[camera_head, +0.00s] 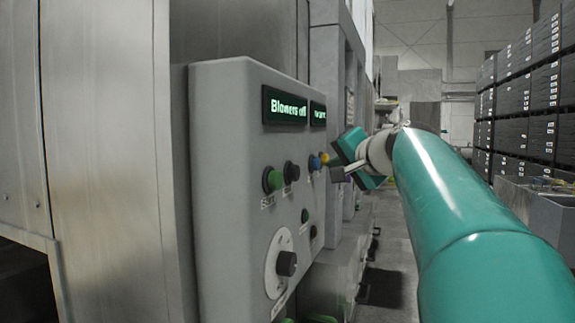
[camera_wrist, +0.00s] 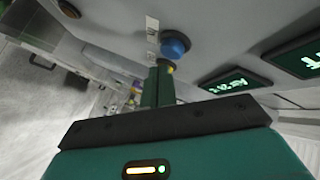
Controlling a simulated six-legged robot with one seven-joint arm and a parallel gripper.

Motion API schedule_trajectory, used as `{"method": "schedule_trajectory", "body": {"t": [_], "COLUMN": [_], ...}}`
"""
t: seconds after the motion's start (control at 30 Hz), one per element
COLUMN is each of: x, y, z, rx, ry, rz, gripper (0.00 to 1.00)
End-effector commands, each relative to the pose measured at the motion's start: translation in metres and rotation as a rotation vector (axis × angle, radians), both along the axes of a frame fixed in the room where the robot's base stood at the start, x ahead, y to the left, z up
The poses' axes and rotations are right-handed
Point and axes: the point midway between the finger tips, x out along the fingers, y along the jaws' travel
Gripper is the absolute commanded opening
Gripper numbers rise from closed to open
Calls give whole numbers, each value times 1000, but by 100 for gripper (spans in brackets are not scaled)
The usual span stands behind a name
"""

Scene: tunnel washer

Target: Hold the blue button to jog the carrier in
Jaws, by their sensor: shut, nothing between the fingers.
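The blue button (camera_head: 314,162) is a round cap on the front of the grey control panel (camera_head: 225,150), below its lit displays. It shows large in the wrist view (camera_wrist: 175,45), just beyond the fingertips. My gripper (camera_head: 335,173) is shut and empty, in front of the panel to the right of the blue button. In the wrist view the fingers (camera_wrist: 158,72) reach toward the panel, with their tips just below the blue button in the picture. I cannot tell whether they touch anything. The yellow button (camera_head: 325,158) sits beside the blue one, partly hidden by the fingers in the wrist view.
A green button (camera_head: 274,180), a black button (camera_head: 292,171) and a rotary knob (camera_head: 287,263) are also on the panel. One display (camera_head: 285,107) reads "Blowers off". Stacked dark crates (camera_head: 530,85) stand at right. Floor (camera_head: 390,270) shows between the machine and my arm.

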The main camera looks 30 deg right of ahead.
Motion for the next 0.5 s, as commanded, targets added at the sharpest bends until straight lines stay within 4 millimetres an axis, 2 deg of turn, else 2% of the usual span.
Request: {"method": "schedule_trajectory", "body": {"t": [0.5], "x": [6], "y": [5], "z": [0], "rx": [0], "ry": [1], "rz": [1], "gripper": [0]}}
